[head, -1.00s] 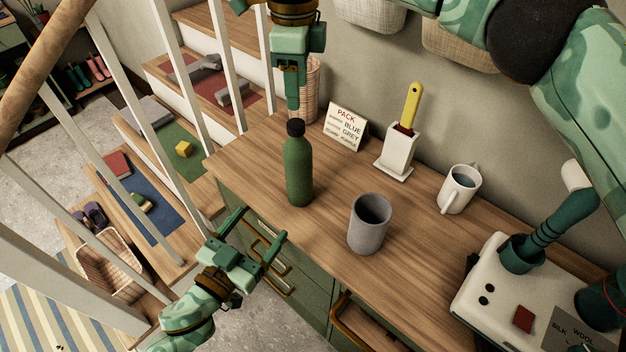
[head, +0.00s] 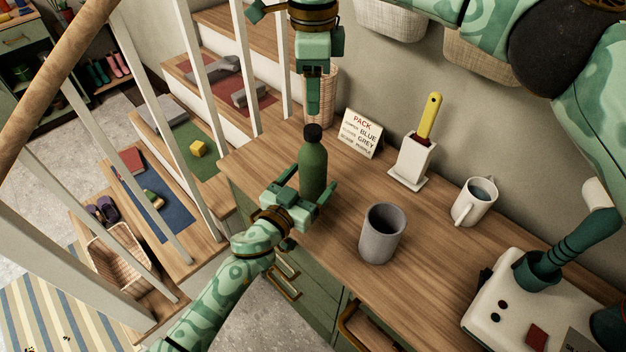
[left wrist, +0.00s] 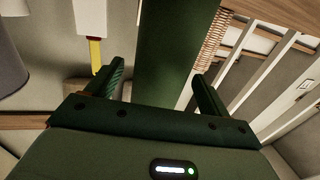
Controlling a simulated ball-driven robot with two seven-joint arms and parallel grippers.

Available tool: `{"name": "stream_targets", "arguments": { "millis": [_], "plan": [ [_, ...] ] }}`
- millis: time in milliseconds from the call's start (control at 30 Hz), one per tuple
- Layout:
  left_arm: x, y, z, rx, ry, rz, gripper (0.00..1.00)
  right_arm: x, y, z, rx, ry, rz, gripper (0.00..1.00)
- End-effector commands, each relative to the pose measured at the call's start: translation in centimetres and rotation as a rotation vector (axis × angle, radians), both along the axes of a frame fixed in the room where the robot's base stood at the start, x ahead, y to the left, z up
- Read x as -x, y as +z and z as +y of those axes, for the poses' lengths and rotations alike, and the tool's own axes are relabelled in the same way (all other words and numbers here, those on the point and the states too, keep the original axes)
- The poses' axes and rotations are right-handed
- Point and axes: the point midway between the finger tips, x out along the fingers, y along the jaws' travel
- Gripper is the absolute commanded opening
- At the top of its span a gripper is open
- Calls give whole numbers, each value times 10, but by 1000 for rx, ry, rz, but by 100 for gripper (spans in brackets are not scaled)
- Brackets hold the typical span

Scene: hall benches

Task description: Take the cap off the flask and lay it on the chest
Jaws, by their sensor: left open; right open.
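The green flask (head: 313,172) stands upright on the chest (head: 345,268), its dark cap (head: 313,132) on top. My left gripper (head: 307,190) is open, with its fingers on either side of the flask's lower body. In the left wrist view the flask (left wrist: 168,60) fills the space between the two fingers (left wrist: 160,85), with gaps visible beside it. My right gripper (head: 313,108) points down just above the cap. It is open, though its fingers overlap in the head view, and whether it touches the cap is hard to tell.
A grey cup (head: 381,234) stands right of the flask. Behind are a sign card (head: 361,133), a white holder with a yellow-handled brush (head: 412,160) and a white mug (head: 474,202). A white box (head: 500,305) is at the right. Stair balusters (head: 240,70) rise at the left.

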Motion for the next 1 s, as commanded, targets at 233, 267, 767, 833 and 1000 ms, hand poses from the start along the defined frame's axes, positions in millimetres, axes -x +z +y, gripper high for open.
{"name": "stream_targets", "arguments": {
  "millis": [233,267,767,833,1000],
  "plan": [
    [-9,0,-6,0,-1,0,80,0,0,0,0,0,0,52],
    [-9,0,-6,0,-1,0,80,0,0,0,0,0,0,52],
    [-9,0,-6,-1,0,1,0,0,0,0,0,-18,0,52],
    [-9,0,-6,-1,0,1,0,0,0,0,0,-72,0,52],
    [-9,0,-6,-1,0,1,0,0,0,0,0,-411,0,52]
  ]
}}
